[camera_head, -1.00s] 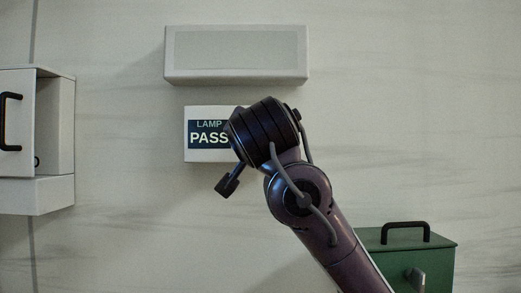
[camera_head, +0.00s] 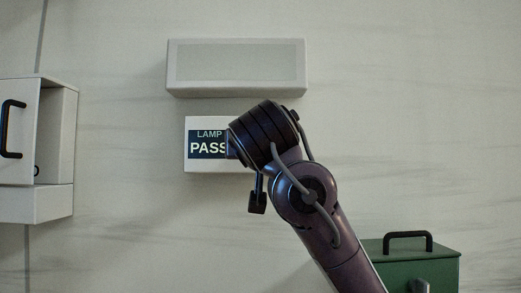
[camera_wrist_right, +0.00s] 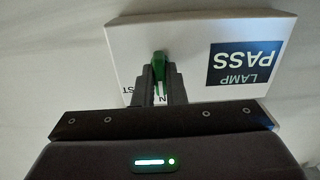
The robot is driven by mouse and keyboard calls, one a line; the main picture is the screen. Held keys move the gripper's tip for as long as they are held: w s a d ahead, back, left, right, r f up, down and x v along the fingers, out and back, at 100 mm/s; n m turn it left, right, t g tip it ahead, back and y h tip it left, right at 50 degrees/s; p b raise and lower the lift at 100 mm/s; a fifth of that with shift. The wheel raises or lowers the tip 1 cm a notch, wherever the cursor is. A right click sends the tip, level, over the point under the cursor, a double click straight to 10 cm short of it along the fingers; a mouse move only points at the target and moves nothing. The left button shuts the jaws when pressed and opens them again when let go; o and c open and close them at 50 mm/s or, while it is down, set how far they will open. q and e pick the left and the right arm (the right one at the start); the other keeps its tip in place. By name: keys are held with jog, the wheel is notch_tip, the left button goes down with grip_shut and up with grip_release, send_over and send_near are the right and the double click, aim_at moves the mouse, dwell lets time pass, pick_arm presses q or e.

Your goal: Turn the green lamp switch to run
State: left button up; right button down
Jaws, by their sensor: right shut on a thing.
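The white lamp box (camera_head: 207,166) is on the pale wall and carries a dark label (camera_head: 206,149) reading LAMP PASS. In the right wrist view the label (camera_wrist_right: 242,64) appears upside down beside the green switch (camera_wrist_right: 159,62). My right gripper (camera_wrist_right: 158,76) is shut on the green switch, with its dark fingers on either side of it. Small lettering near the fingers is partly covered; an N and ST show. In the head view my right arm hides the switch and the right part of the box. My left gripper is not in view.
A long pale lamp housing (camera_head: 236,89) is above the box. A white cabinet (camera_head: 55,204) with a black handle (camera_head: 5,128) stands at the left. A green box (camera_head: 447,270) with a black handle (camera_head: 408,236) is at lower right. The wall between is clear.

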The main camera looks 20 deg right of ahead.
dwell(0.3)
jog(key=c, duration=1.5)
grip_release()
jog(key=b+v, duration=0.3)
jog(key=v, duration=0.4)
jog(key=shift+s+a+b, duration=0.1)
jog(key=shift+s+b, duration=0.3)
jog(key=shift+r, duration=0.1)
